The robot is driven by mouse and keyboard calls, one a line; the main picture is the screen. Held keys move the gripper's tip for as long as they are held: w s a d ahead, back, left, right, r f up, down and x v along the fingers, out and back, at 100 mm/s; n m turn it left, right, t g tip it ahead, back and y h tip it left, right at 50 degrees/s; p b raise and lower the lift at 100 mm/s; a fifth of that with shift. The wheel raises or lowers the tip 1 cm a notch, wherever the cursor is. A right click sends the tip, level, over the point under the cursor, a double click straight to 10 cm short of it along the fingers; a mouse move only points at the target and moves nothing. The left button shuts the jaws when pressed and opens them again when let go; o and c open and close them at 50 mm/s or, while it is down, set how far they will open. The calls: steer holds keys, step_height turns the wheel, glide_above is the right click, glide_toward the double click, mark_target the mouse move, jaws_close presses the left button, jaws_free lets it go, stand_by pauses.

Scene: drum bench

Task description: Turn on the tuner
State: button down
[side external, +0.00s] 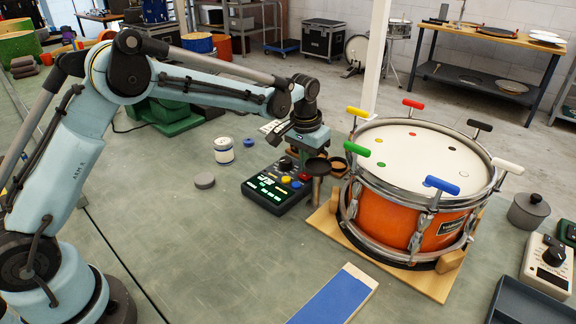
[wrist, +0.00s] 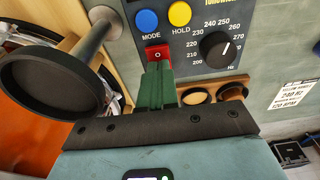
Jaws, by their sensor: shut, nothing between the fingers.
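The tuner (side external: 268,189) is a dark box on the bench, left of the orange drum, with lit green areas and coloured buttons on top. In the wrist view its panel (wrist: 185,45) shows a blue MODE button (wrist: 147,20), a yellow HOLD button (wrist: 180,14), a black Hz knob (wrist: 216,48) and a red switch (wrist: 157,52) marked 0. My gripper (wrist: 159,68) has its green fingers together and empty, with the tips right at the red switch's lower edge. I cannot tell whether they touch it. In the side view my gripper's fingertips are hidden above the tuner's far end.
The orange drum (side external: 425,233) with coloured handles stands close on the right. A dark round-headed piece (wrist: 45,84) on a stem is just left of my fingers. A blue-topped board (side external: 336,300) lies in front.

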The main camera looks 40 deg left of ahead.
step_height(320, 180, up, 14)
steer(key=w, duration=0.1)
steer(key=shift+w, duration=0.35)
stand_by(0.4)
steer(key=s+a+r+t, duration=0.2)
steer(key=s+r+t, duration=0.15)
steer(key=s, duration=0.85)
steer(key=s+a+f+t, duration=0.1)
steer(key=s+f+t, duration=0.1)
steer(key=s+f, duration=0.6)
steer(key=s, duration=0.5)
steer(key=shift+s+a, duration=0.3)
steer(key=shift+s, duration=0.1)
